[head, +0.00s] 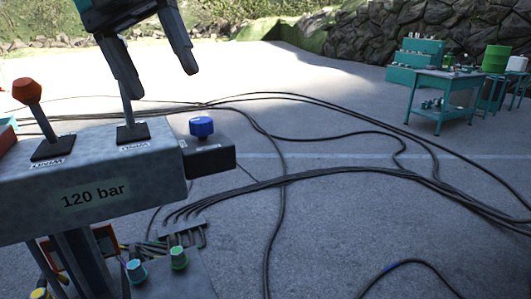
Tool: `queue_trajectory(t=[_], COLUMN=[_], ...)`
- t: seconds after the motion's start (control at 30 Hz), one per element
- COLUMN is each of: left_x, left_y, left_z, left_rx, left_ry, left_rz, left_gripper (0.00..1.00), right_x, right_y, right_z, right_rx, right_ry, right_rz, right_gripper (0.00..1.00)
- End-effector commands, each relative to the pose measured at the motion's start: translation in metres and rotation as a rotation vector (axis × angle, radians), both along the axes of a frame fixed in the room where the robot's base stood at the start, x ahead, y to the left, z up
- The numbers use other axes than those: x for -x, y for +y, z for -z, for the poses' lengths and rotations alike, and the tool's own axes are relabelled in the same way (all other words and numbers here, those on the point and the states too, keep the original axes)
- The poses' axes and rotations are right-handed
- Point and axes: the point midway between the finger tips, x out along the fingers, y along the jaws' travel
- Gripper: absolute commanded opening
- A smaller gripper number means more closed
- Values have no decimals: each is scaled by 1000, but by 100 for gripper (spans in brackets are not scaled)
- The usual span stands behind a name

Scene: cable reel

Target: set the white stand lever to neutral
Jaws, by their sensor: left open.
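The grey control stand (93,194), marked "120 bar", fills the lower left of the head view. A lever with a pale stem (126,112), which I take to be the white one, rises from a black base plate on its top. Its upper end is hidden behind a finger of my left gripper (162,82), so I cannot tell its knob or exact setting. The gripper is open, with its fingers pointing down above the stand. Nothing shows between the fingers. I cannot tell whether the near finger touches the lever. My right gripper is out of view.
An orange-knobbed lever (27,91) stands left of the pale one. A blue knob (202,126) sits on a dark box (208,157) at the stand's right side. Black cables (285,185) cross the paved floor. A teal table (447,80) stands far right.

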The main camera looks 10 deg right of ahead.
Motion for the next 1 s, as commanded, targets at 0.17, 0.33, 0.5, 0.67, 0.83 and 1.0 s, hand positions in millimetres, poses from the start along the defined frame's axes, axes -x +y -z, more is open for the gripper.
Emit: queue_trajectory(t=[0.17, 0.33, 0.5, 0.67, 0.83, 1.0], left_x=[1, 4, 10, 17, 24, 26], left_y=[-24, -48, -72, -93, -110, -118], left_z=[29, 54, 77, 95, 108, 113], left_rx=[90, 188, 301, 411, 510, 559], left_ry=[56, 111, 173, 230, 280, 303], left_rz=[54, 98, 132, 151, 159, 158], left_gripper=[68, 68, 68, 68, 68, 68], right_x=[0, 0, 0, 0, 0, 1], right_y=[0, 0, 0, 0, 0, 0], right_z=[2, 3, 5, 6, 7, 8], right_rx=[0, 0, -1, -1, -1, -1], right_ry=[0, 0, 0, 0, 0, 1], right_rz=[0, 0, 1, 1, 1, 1], right_gripper=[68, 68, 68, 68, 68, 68])
